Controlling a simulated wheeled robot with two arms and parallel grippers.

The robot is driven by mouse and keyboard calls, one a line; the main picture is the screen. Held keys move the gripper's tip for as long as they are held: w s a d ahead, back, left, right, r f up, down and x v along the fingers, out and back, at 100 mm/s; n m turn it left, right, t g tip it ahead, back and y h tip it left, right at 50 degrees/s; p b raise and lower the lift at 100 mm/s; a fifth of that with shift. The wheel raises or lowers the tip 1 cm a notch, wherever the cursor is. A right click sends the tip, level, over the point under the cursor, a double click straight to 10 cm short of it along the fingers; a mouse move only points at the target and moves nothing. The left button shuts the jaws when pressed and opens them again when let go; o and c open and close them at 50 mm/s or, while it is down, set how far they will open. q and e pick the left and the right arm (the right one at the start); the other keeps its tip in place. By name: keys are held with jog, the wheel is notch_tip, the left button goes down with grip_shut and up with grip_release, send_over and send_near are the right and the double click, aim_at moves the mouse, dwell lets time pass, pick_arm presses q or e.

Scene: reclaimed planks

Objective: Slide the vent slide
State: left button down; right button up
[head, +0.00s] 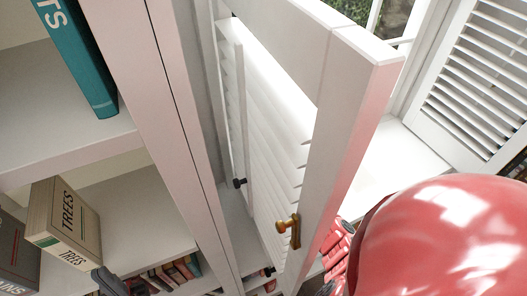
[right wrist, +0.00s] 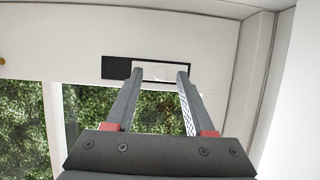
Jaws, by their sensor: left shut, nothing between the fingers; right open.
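The vent slide (right wrist: 161,68) is a pale plate with a faint round mark, set in a narrow slot on a white window frame in the right wrist view. A dark strip (right wrist: 116,68) of the slot shows left of it. My right gripper (right wrist: 160,75) is open, its two fingers reaching up on either side of the pale plate; I cannot tell whether they touch it. My left gripper (head: 107,281) is shut and empty at the bottom left of the head view, by the bookshelf. The vent slide is not visible in the head view.
A white louvred shutter (head: 338,120) with a brass knob (head: 288,228) stands swung out in the head view. A bookshelf (head: 75,155) with a teal book (head: 82,55) and a "TREES" book (head: 65,222) is at left. Another shutter (head: 478,80) is at right. Window glass (right wrist: 85,105) lies below the slot.

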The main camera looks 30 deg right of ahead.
jog(key=shift+c, duration=0.3)
grip_shut()
dwell(1.1)
